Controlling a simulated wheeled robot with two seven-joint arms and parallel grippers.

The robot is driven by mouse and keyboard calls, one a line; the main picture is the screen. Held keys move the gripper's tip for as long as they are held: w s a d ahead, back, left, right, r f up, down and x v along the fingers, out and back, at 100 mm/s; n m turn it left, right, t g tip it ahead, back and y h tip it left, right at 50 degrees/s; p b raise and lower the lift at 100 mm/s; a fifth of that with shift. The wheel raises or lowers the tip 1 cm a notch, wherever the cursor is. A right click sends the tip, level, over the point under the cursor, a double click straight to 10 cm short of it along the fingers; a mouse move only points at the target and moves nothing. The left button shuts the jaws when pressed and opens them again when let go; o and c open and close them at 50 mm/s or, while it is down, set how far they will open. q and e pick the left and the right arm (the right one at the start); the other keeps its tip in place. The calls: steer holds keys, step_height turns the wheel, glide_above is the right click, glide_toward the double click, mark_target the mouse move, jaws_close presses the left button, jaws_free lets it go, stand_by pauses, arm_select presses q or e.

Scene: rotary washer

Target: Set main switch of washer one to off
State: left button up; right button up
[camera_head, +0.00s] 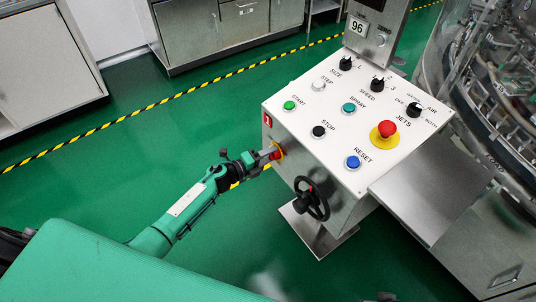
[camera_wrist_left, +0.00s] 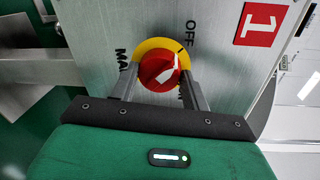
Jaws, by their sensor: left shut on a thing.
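The main switch is a red knob (camera_wrist_left: 157,72) on a yellow ring (camera_wrist_left: 152,44), on the side wall of a steel control box. In the head view it shows partly (camera_head: 279,148), on the box's left side. My left gripper (camera_head: 272,153) is at this knob. In the left wrist view its two fingers (camera_wrist_left: 160,85) stand on either side of the knob and are shut on it. A white mark on the knob points up and right. The printed OFF (camera_wrist_left: 190,32) is above right; MAIN is at left. Lettering behind the right finger is mostly hidden. My right gripper does not show.
A red plate with a 1 (camera_wrist_left: 262,23) is beside the switch. The panel top (camera_head: 335,110) carries several buttons and knobs. A black handwheel (camera_head: 311,199) juts out below the switch. A round glazed machine (camera_head: 490,90) stands at right. Green floor is clear at left.

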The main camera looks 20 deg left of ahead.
arm_select(q)
steer(key=shift+w, duration=0.1)
stand_by(0.3)
steer(key=o, duration=1)
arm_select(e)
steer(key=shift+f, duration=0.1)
arm_select(q)
steer(key=v, duration=1.4)
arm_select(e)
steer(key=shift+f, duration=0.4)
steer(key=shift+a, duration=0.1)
